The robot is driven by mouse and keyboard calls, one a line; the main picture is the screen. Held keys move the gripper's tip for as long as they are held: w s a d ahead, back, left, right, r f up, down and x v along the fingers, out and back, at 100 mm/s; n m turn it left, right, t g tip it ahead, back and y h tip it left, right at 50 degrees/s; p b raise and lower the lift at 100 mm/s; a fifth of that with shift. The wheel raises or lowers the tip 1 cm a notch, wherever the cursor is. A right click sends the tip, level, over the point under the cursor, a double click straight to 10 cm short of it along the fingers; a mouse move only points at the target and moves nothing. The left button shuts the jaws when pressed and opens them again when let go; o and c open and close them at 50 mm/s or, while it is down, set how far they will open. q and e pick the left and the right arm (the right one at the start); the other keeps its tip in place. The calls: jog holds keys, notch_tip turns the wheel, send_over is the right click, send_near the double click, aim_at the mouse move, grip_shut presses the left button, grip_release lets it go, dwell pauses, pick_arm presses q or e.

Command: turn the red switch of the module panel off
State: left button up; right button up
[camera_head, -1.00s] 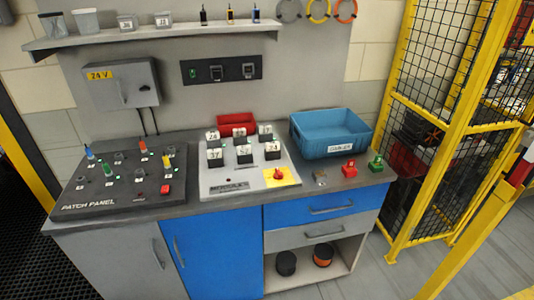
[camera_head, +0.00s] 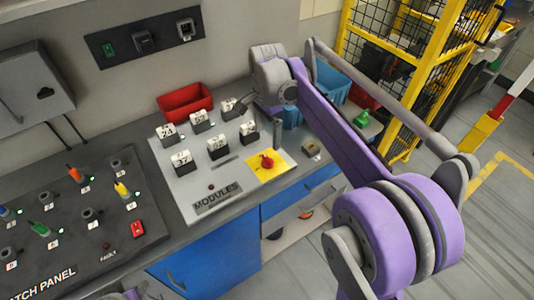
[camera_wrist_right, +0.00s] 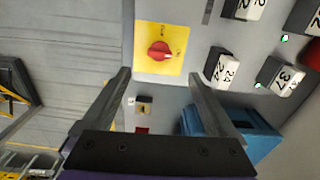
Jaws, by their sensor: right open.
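The red switch (camera_head: 267,162) sits on a yellow plate (camera_head: 280,172) at the front right of the grey module panel (camera_head: 200,180). In the right wrist view the red switch (camera_wrist_right: 160,51) is just beyond the fingertips, with its pale mark pointing right. The small labels on the plate are too small to read. My right gripper (camera_head: 258,118) is open and empty above the panel, behind the switch in the head view. In its wrist view the fingers (camera_wrist_right: 160,76) are apart and do not touch the switch.
Several numbered modules (camera_head: 218,147) stand on the panel close to the gripper. A red bin (camera_head: 185,102) is behind them. A blue bin (camera_head: 330,88) is partly hidden by my right arm. The patch panel (camera_head: 65,235) lies to the left. A green object (camera_head: 361,118) is at the right end.

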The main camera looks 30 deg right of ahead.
aim_at(268, 159)
notch_tip(268, 159, down, 11)
jog(key=shift+d+r, duration=0.15)
jog(key=shift+r, duration=0.05)
dwell(0.3)
jog(key=c, duration=1.4)
jog(key=shift+o, duration=0.2)
